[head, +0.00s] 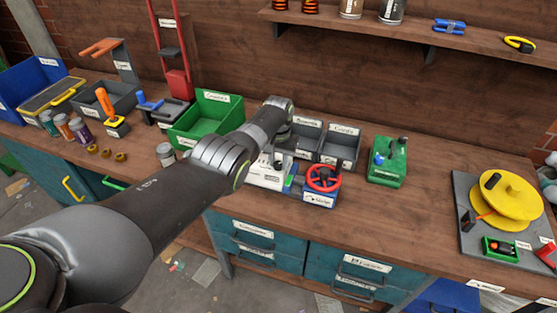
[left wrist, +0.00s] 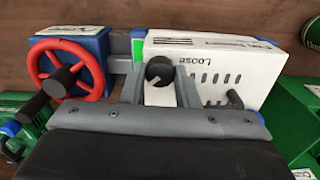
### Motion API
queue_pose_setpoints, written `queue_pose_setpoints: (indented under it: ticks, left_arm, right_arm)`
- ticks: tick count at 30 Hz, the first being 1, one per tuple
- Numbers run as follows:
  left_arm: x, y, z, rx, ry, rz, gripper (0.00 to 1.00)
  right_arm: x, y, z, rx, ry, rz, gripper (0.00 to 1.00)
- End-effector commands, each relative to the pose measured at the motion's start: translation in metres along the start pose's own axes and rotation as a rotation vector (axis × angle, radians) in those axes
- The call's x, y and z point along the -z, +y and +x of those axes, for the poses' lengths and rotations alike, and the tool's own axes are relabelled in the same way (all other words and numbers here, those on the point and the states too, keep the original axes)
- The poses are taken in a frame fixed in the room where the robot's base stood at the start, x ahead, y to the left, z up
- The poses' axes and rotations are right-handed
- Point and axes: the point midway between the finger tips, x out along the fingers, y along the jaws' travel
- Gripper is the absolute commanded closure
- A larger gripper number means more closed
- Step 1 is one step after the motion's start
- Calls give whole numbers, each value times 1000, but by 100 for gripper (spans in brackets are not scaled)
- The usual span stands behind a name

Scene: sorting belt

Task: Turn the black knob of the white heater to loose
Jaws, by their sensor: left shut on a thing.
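The white heater (head: 262,178) stands on the workbench, partly hidden behind my left arm in the head view. It also shows in the left wrist view (left wrist: 250,72), with slots and the word "Loose" upside down beside the knob. The black knob (left wrist: 158,68) has a pale pointer line slanting down-left in that view. My left gripper (left wrist: 160,80) has one finger on each side of the knob and is shut on it. The fingers and knob are hard to make out in the head view. My right gripper is not in view.
A red handwheel on a blue block (head: 323,178) stands right beside the heater. Grey bins (head: 340,148) are behind it, a green bin (head: 205,118) is to the left, and a green device (head: 387,165) is to the right. The bench front is clear.

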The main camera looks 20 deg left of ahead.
Motion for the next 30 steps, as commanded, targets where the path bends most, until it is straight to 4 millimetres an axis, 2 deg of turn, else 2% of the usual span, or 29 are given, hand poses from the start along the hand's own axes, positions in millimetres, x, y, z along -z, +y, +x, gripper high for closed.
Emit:
queue_pose_setpoints:
  ticks: [9,26,27,30]
  left_arm:
    - [0,0,0,0,0,-129,95]
    - [0,0,0,0,0,-156,95]
    - [0,0,0,0,0,-156,68]
    - [0,0,0,0,0,-156,55]
  right_arm:
    - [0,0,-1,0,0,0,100]
    - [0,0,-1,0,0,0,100]
    - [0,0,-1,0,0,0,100]
    - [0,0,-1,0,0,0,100]
